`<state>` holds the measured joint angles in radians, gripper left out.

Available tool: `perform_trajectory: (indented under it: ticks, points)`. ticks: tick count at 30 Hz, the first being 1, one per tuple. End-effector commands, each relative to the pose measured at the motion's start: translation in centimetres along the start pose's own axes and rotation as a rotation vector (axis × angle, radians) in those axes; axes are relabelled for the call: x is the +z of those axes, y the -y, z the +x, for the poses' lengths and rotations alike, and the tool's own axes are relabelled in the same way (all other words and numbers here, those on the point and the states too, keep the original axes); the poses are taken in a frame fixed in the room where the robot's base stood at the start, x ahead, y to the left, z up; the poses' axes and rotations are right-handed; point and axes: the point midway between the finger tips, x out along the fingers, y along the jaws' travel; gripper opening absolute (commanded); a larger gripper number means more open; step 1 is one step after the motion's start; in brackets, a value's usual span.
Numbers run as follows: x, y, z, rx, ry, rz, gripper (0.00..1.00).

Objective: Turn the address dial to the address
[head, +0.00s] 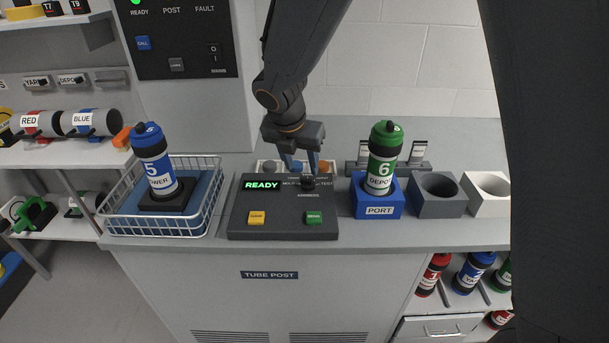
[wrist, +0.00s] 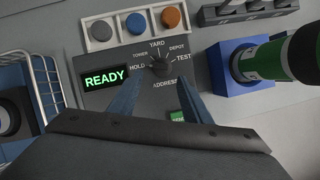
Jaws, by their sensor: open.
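The address dial (wrist: 160,67) is a small dark knob on the grey console (head: 283,230), ringed by the labels HOLD, TOWER, YARD, DEPOT and TEST. Its pointer is too small to read surely. In the head view the dial (head: 308,183) sits at the console's upper right. My gripper (wrist: 160,80) is open and empty, its blue fingers apart on either side of the dial. In the head view my gripper (head: 302,172) is just above and behind the dial; contact cannot be told. The console display (wrist: 106,79) reads READY.
A green carrier (head: 382,160), marked 6 DEPOT, stands in the blue PORT block (head: 379,211) close right of the console. A blue carrier (head: 154,165), marked 5, stands in the white wire basket (head: 125,226) at left. A button tray (wrist: 139,41) lies behind the dial.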

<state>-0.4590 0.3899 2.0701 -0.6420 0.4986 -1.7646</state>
Motion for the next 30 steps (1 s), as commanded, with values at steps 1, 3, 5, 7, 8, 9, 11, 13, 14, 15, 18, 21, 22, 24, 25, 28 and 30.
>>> perform_trajectory:
  ticks: [1, 3, 5, 7, 8, 9, 11, 13, 14, 15, 18, 21, 22, 24, 25, 28, 30]
  points:
    - [-0.1, 0.1, 0.9, -0.003, -0.003, 0.001, 0.44]
    - [-0.1, 0.1, 2.0, -0.003, -0.003, 0.002, 0.44]
    - [-0.1, 0.1, 3.0, -0.003, -0.003, 0.003, 0.44]
    - [-0.1, 0.2, 4.0, -0.003, -0.004, 0.004, 0.44]
    - [0.0, 0.1, 4.4, -0.002, -0.003, 0.004, 0.44]
    - [0.0, 0.1, 4.8, -0.002, -0.002, 0.005, 0.44]
    - [0.0, 0.1, 5.4, -0.002, -0.002, 0.004, 0.44]
    - [0.0, 0.1, 5.9, -0.001, -0.002, 0.005, 0.44]
    - [0.0, 0.1, 6.0, -0.001, -0.002, 0.005, 0.44]
    - [-0.1, 0.1, 6.2, 0.0, -0.002, 0.005, 0.44]
    - [-0.1, 0.1, 6.3, 0.0, -0.002, 0.005, 0.44]
    - [0.0, 0.1, 6.3, 0.0, -0.001, 0.006, 0.44]
    - [0.0, 0.1, 6.3, 0.0, -0.001, 0.006, 0.44]
    - [0.0, 0.1, 6.3, 0.0, -0.001, 0.006, 0.41]
    - [0.0, 0.1, 6.3, 0.0, -0.001, 0.006, 0.36]
    - [0.0, 0.1, 6.3, 0.0, -0.001, 0.006, 0.19]
    - [0.0, 0.1, 6.3, 0.0, -0.001, 0.006, 0.07]
